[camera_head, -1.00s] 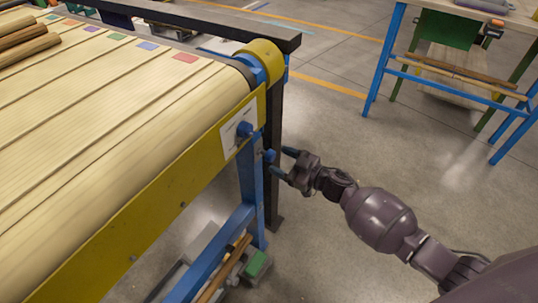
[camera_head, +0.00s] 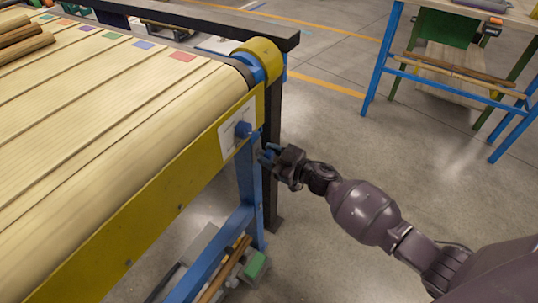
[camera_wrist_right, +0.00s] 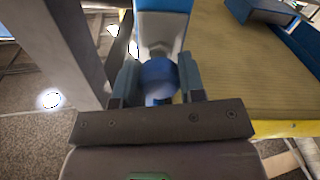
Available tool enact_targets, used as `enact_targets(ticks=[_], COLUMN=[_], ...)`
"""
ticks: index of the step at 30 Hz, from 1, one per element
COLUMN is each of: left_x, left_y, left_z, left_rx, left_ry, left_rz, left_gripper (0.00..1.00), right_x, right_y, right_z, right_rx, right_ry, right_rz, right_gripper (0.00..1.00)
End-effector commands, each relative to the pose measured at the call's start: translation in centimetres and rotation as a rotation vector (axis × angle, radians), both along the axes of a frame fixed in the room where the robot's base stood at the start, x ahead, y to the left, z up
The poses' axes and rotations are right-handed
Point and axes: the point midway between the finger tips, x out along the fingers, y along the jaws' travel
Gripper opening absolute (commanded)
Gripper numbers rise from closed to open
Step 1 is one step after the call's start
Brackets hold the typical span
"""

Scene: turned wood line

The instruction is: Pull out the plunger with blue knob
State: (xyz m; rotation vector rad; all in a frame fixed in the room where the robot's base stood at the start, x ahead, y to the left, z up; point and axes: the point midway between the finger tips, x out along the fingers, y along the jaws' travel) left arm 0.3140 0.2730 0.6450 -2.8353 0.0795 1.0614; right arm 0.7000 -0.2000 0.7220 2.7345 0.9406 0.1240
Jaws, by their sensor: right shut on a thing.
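The plunger's blue knob (camera_wrist_right: 158,74) shows in the right wrist view, round and facing the gripper, between its two fingers. My right gripper (camera_wrist_right: 157,82) is shut on this knob. In the head view the right gripper (camera_head: 267,157) is at the yellow conveyor's near corner, by the blue leg, and its fingers mostly hide the knob. How far the plunger is out cannot be told. My left gripper is out of view.
The conveyor (camera_head: 130,110) carries wooden rods at the far left and coloured squares along its far side. A dark post (camera_head: 271,190) stands close behind the gripper. A blue-legged workbench (camera_head: 440,78) is at the upper right. The floor between is clear.

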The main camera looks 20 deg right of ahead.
Motion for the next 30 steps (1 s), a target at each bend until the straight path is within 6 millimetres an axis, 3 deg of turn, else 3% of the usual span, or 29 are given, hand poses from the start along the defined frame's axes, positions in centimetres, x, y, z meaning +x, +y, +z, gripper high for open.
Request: enact_targets(ticks=[1,3,8,16,25,26,30], left_x=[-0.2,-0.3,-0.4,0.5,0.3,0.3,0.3], left_y=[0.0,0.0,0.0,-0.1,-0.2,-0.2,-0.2], left_z=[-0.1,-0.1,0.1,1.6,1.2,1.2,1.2], left_rx=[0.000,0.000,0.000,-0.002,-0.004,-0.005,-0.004], left_ry=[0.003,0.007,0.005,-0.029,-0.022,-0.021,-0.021], left_rz=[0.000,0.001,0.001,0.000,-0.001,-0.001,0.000], left_gripper=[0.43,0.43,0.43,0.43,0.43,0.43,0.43], right_x=[0.0,0.0,-0.2,-2.4,-2.8,-2.8,-2.8], right_y=[0.0,0.0,-0.2,-2.0,-2.2,-2.2,-2.2], right_z=[0.0,0.0,0.0,0.3,-0.2,-0.2,-0.1], right_rx=[0.000,0.000,-0.001,-0.002,-0.002,-0.002,-0.002], right_ry=[0.000,0.000,0.001,-0.002,0.002,0.002,0.002], right_rz=[0.000,0.000,0.000,-0.001,-0.001,-0.001,-0.001], right_gripper=[0.10,0.00,0.00,0.00,0.00,0.38,0.60])
